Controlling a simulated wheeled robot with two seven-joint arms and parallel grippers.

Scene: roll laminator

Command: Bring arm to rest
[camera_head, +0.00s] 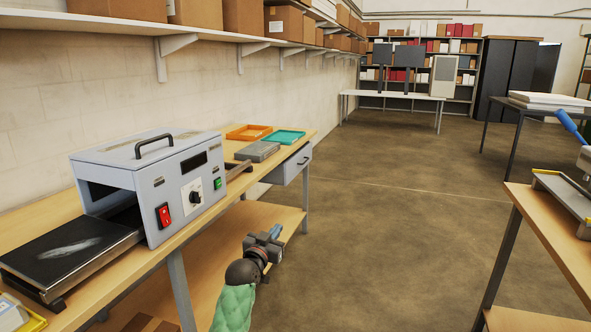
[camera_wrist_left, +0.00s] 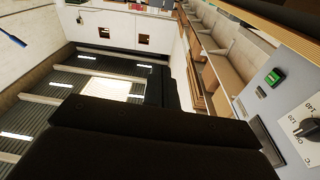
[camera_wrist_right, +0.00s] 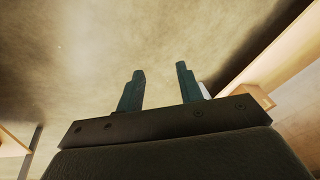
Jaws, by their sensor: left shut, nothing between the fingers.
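My left gripper (camera_head: 273,234) is shut and empty. In the head view it hangs in the air in front of the workbench, right of the laminator and clear of it. Its fingers do not show clearly in the left wrist view. The laminator (camera_head: 150,165) is a grey box with a black handle, a red switch, a dial and a green button; its panel also shows at the right of the left wrist view (camera_wrist_left: 300,95). My right gripper (camera_wrist_right: 158,82) shows only in the right wrist view, its two fingers apart with nothing between them, above the floor.
A dark plate (camera_head: 65,245) lies at the laminator's left side. An orange tray (camera_head: 249,132), a teal tray (camera_head: 284,137) and a grey block (camera_head: 257,151) are on the bench beyond it. Another table (camera_head: 555,235) stands at the right. The floor (camera_head: 390,220) between is clear.

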